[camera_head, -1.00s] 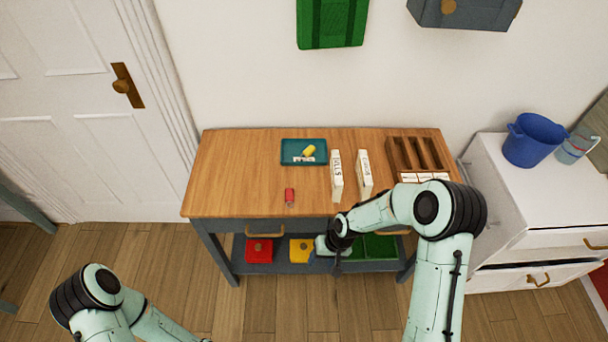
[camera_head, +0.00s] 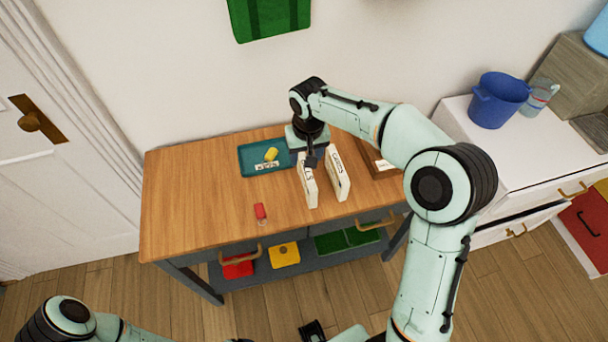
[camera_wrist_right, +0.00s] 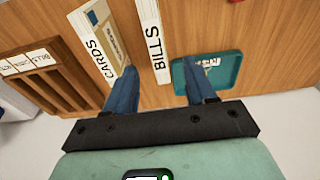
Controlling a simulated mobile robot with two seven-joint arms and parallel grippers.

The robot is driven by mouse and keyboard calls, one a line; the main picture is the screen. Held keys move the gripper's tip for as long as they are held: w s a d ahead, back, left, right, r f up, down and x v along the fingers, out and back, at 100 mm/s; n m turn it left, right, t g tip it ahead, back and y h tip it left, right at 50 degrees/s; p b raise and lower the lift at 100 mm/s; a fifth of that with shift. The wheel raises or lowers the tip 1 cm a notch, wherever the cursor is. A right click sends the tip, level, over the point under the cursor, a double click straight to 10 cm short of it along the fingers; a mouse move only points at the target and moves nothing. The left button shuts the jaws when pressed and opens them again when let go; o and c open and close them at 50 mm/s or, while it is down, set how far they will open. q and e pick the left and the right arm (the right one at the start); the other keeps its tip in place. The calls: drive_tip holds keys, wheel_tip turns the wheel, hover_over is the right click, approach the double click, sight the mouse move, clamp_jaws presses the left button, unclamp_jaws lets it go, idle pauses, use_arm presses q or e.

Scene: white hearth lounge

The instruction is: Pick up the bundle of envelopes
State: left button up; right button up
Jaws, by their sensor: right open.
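Two upright white bundles stand side by side on the wooden table top (camera_head: 190,190). One is lettered BILLS (camera_head: 308,186) and shows in the wrist view (camera_wrist_right: 154,35). The other is lettered CARDS (camera_head: 339,178) and has a tan face in the wrist view (camera_wrist_right: 104,40). I cannot tell which is meant by the bundle of envelopes. My right gripper (camera_head: 311,160) is over the far end of the BILLS bundle. In the wrist view the right gripper (camera_wrist_right: 163,88) is open and empty, its fingers spread to either side of the BILLS bundle's line.
A teal tray (camera_head: 245,170) with a yellow item lies left of the bundles. A wooden slotted sorter (camera_wrist_right: 40,62) stands on the other side. A red item (camera_head: 261,212) lies near the front edge. The table's left part is clear.

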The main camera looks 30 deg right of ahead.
sight(307, 170)
drive_tip(key=f, duration=0.5)
drive_tip(key=shift+w, duration=0.25)
drive_tip(key=shift+w+d+f, duration=0.1)
drive_tip(key=shift+d+f, duration=0.1)
drive_tip(key=shift+f, duration=1.15)
drive_tip(key=shift+w+d+f, duration=0.1)
drive_tip(key=shift+d+f, duration=0.05)
drive_tip(key=shift+f, duration=1.15)
clamp_jaws()
